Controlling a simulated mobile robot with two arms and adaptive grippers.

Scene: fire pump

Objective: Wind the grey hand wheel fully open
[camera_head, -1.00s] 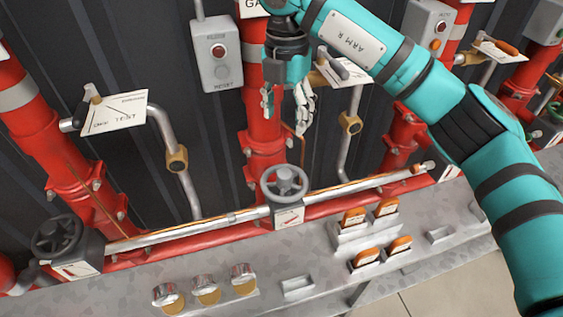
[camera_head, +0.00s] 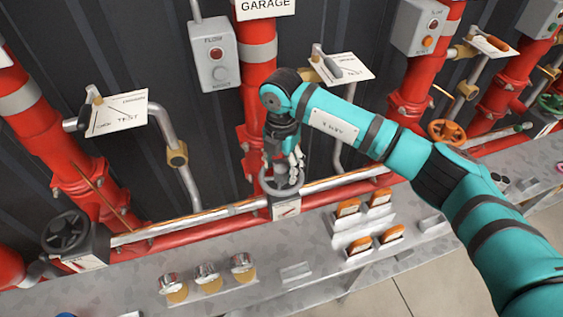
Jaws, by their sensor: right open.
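The grey hand wheel (camera_head: 266,187) sits on a small box with a white label (camera_head: 286,208), at the middle of the horizontal pipe in front of the centre red riser. My right gripper (camera_head: 283,173) is open and points down over this wheel, its fingers at or just above the rim and hub. I cannot tell whether they touch it. The gripper hides much of the hub and the far rim. A darker grey-black hand wheel (camera_head: 66,231) sits on another labelled box at the left end of the pipe. My left gripper is not in view.
A grey metal bench (camera_head: 225,275) runs along the front, with several gold-based knobs (camera_head: 207,277) and orange-topped blocks (camera_head: 379,197). A flow box (camera_head: 217,55) and test valve plates hang behind. An orange wheel (camera_head: 447,131) is to the right.

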